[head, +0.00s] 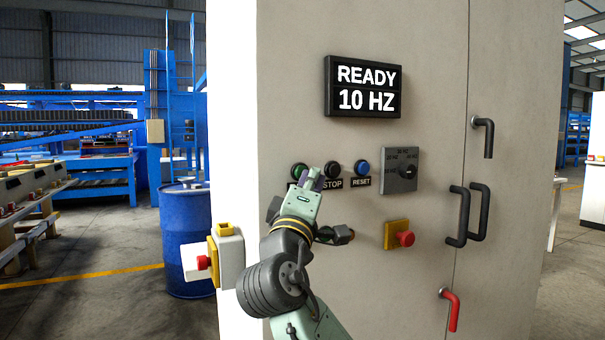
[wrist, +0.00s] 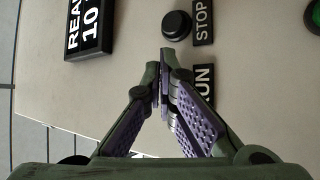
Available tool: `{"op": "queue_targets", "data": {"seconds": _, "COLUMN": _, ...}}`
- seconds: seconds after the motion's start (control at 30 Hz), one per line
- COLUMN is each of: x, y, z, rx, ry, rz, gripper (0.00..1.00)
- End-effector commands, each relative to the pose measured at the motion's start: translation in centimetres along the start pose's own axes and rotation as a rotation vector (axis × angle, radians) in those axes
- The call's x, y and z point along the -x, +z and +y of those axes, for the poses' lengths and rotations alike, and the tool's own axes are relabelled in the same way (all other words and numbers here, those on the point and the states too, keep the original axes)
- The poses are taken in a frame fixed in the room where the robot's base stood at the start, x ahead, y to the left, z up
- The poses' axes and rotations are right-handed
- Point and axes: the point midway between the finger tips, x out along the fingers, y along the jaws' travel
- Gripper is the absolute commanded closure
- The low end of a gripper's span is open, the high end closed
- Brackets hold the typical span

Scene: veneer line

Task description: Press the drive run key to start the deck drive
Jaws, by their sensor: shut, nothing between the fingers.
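The drive run key is the green button (head: 299,170) at the left of a row on the grey cabinet. In the head view my gripper (head: 314,177) is just right of and below it, covering most of its label. In the wrist view the RUN label (wrist: 204,82) shows beside my gripper (wrist: 165,72), whose fingers are closed together and empty. They hide the run key there. I cannot tell whether the fingertips touch it. The display (head: 364,87) reads READY 10 HZ.
The black STOP button (head: 333,168) is close right of my gripper, then the blue RESET button (head: 361,167) and a rotary selector (head: 401,171). A red emergency stop (head: 404,238) sits lower. A red-button box (head: 213,258) and blue drum (head: 187,235) stand left.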

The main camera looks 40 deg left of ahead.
Motion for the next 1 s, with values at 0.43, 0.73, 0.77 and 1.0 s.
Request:
{"op": "queue_targets", "data": {"seconds": 0.43, "x": -0.39, "y": -0.29, "z": -0.29, "rx": 0.000, "ry": 0.000, "rz": 0.000, "gripper": 1.00}}
{"op": "queue_targets", "data": {"seconds": 0.73, "x": -0.53, "y": -0.38, "z": -0.40, "rx": 0.000, "ry": 0.000, "rz": 0.000, "gripper": 1.00}}
{"op": "queue_targets", "data": {"seconds": 0.77, "x": -0.53, "y": -0.38, "z": -0.40, "rx": 0.000, "ry": 0.000, "rz": 0.000, "gripper": 1.00}}
{"op": "queue_targets", "data": {"seconds": 1.0, "x": -0.31, "y": -0.25, "z": -0.27, "rx": -0.001, "ry": 0.000, "rz": 0.000, "gripper": 1.00}}
